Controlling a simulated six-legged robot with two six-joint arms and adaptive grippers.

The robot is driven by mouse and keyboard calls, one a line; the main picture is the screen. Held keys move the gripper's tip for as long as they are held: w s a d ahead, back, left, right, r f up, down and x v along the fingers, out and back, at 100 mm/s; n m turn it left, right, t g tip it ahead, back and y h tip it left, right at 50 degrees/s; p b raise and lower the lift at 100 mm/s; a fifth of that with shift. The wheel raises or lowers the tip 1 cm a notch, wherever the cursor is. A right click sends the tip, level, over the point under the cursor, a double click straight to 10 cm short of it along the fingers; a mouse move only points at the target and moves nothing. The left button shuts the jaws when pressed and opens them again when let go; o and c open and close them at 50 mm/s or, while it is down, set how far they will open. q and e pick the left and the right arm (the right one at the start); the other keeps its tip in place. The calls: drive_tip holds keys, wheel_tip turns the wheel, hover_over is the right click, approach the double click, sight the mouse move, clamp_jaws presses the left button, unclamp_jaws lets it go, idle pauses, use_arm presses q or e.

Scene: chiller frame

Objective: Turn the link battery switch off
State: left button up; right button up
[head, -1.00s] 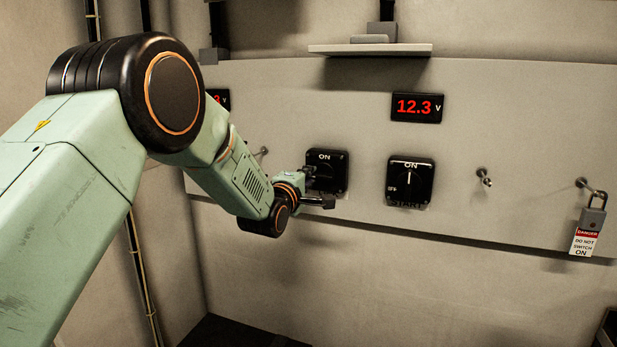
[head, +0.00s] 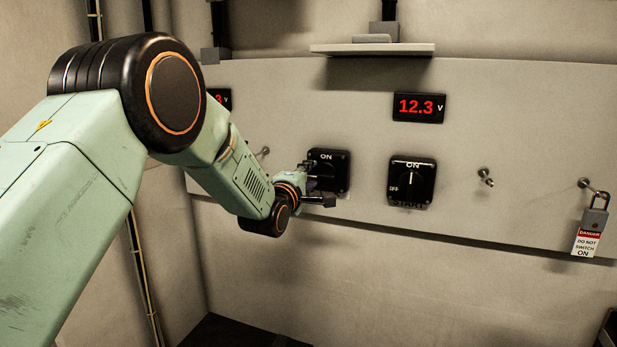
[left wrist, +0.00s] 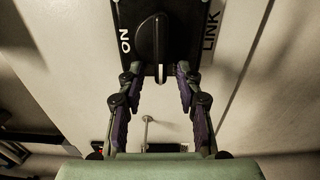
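The link battery switch (head: 340,166) is a black square plate on the grey panel, partly hidden by my left gripper in the head view. In the left wrist view its black handle (left wrist: 154,40) lies crosswise to the ON mark, its white-marked end toward my gripper. The "LINK" label (left wrist: 210,30) is on the opposite side from ON. No OFF label is visible on it. My left gripper (left wrist: 157,76) is open, its two purple-grey fingers spread just short of the handle's near end, one on either side. It also shows in the head view (head: 320,186). My right gripper is not in view.
A second switch (head: 411,181) stands to the right, its white pointer toward ON. A 12.3 V display (head: 418,107) is above it. A peg (head: 486,177) and a padlock with a danger tag (head: 590,227) are farther right. A shelf (head: 372,50) juts out above.

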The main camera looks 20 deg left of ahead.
use_arm(q)
drive_tip(key=shift+d, duration=0.1)
drive_tip(key=s, duration=1.2)
drive_tip(key=shift+a, duration=0.25)
